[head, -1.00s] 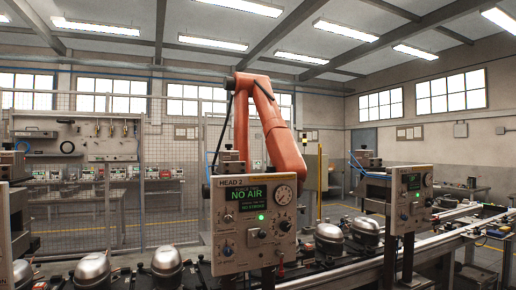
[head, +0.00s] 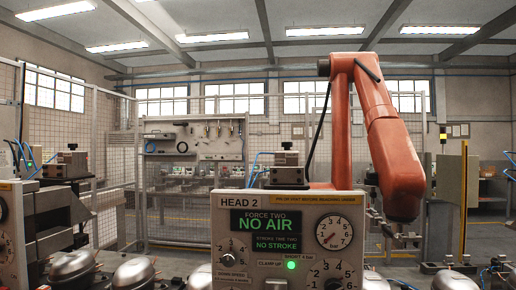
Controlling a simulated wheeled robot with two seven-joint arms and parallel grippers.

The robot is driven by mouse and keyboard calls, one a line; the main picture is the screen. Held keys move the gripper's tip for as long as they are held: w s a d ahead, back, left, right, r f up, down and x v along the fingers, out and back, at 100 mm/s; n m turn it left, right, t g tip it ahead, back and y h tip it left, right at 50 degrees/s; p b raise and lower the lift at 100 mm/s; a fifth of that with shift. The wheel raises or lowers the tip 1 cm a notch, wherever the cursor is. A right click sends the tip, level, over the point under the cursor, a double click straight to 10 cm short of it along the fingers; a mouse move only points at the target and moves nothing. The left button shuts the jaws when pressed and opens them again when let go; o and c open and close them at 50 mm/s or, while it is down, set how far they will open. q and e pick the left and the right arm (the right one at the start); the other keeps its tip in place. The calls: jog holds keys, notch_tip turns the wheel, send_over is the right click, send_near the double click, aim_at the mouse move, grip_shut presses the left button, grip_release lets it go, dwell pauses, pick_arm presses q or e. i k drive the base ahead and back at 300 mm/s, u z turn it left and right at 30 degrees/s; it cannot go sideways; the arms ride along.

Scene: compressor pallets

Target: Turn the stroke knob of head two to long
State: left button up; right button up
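The head 2 panel (head: 212,226) stands front and centre in the head view. Its green displays (head: 264,221) read NO AIR and NO STROKE. A round pressure gauge (head: 334,232) is at its upper right, and a green lamp (head: 291,265) is lit below the displays. One numbered dial (head: 232,249) is at the left of the panel. Another numbered dial (head: 332,272) is at the lower right, cut by the frame edge. The panel's lower part is out of frame, and I cannot make out the stroke knob or its setting. Neither gripper is in view.
An orange robot arm (head: 385,125) stands behind the panel. Metal compressor domes (head: 134,274) line the bottom edge on both sides. Another head panel (head: 12,245) is cut off at the left edge. A mesh fence (head: 115,130) runs behind.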

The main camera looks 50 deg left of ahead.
aim_at(287, 144)
jog(key=u, duration=0.95)
jog(key=i, duration=0.8)
jog(key=u, duration=0.9)
